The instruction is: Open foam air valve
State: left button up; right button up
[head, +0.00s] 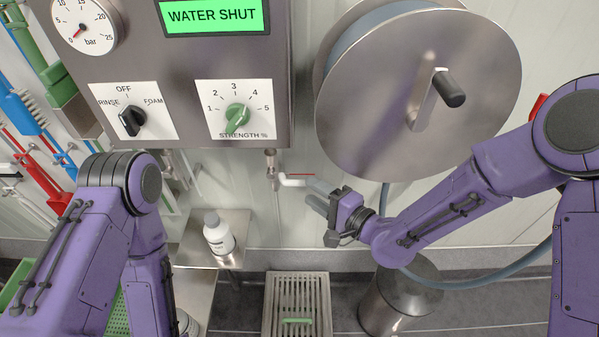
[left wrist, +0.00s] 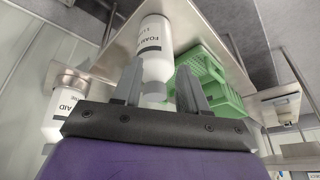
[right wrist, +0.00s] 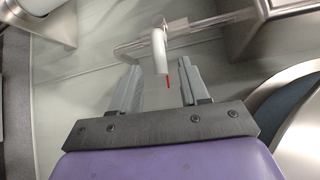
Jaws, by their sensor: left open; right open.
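The valve under the control panel has a pale lever (head: 295,180) with a thin red strip, beside a vertical metal pipe fitting (head: 271,163). I cannot read a label on it. In the right wrist view the pale lever (right wrist: 159,52) points down between my open fingers, its end near the fingertips. I cannot tell if they touch it. My right gripper (head: 316,194) is open at the lever's right end; it also shows in the right wrist view (right wrist: 160,78). My left gripper (left wrist: 157,82) is open and empty, facing a white bottle; the head view hides it.
The control panel (head: 195,55) shows WATER SHUT, with a black knob (head: 131,121) and a green strength knob (head: 237,116). A large hose reel (head: 390,120) hangs right. A white bottle (head: 218,236) stands on a metal shelf (head: 238,225). A green crate (left wrist: 215,70) sits by the left gripper.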

aim_at(302, 186)
jog(key=p+x, duration=0.1)
jog(key=x, duration=0.5)
jog(key=shift+f, duration=0.1)
grip_shut()
